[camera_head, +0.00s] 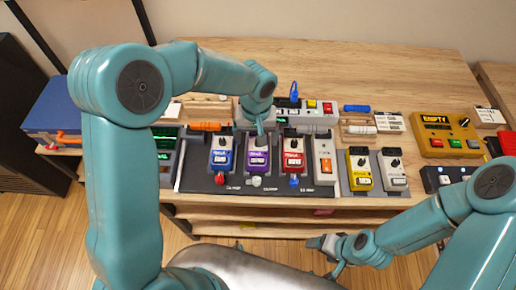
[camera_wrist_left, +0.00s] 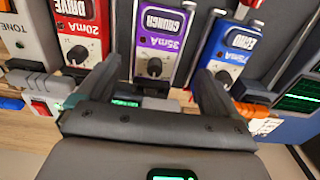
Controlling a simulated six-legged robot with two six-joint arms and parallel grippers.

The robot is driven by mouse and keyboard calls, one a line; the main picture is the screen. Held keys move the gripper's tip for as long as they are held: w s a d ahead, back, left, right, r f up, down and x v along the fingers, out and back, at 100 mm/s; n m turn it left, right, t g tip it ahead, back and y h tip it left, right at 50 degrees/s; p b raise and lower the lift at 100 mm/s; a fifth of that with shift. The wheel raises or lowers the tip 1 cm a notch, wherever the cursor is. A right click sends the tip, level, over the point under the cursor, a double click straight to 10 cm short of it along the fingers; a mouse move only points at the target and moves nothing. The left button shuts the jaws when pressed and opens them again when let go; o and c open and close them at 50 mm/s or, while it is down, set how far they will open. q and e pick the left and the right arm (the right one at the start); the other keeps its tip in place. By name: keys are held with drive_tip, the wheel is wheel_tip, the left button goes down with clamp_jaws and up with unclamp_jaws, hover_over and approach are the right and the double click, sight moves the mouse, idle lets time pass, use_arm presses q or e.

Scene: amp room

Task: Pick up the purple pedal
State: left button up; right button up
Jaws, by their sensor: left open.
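The purple pedal (camera_head: 255,158) stands between a blue pedal (camera_head: 221,155) and a red pedal (camera_head: 293,155) on a dark board in the head view. In the left wrist view the open left gripper (camera_wrist_left: 152,88) has one finger on each side of the pedal's knob end, and nothing is held. My right gripper (camera_head: 328,254) is low in front of the table, empty, its fingers apart.
The red pedal (camera_wrist_left: 82,30) and blue pedal (camera_wrist_left: 228,50) stand close on both sides with narrow gaps. A white pedal (camera_head: 324,158) and a yellow pedal (camera_head: 360,170) are further right. The back of the wooden table (camera_head: 350,65) is clear.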

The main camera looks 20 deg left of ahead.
sight(258, 151)
use_arm(q)
drive_tip(key=f, duration=0.2)
drive_tip(key=w+f+p, duration=0.1)
drive_tip(key=f, duration=0.2)
drive_tip(key=shift+d, duration=0.15)
drive_tip(key=shift+s+f, duration=0.1)
drive_tip(key=shift+f, duration=0.05)
drive_tip(key=shift+s, duration=0.1)
drive_tip(key=c, duration=1.4)
drive_tip(key=shift+c, duration=0.4)
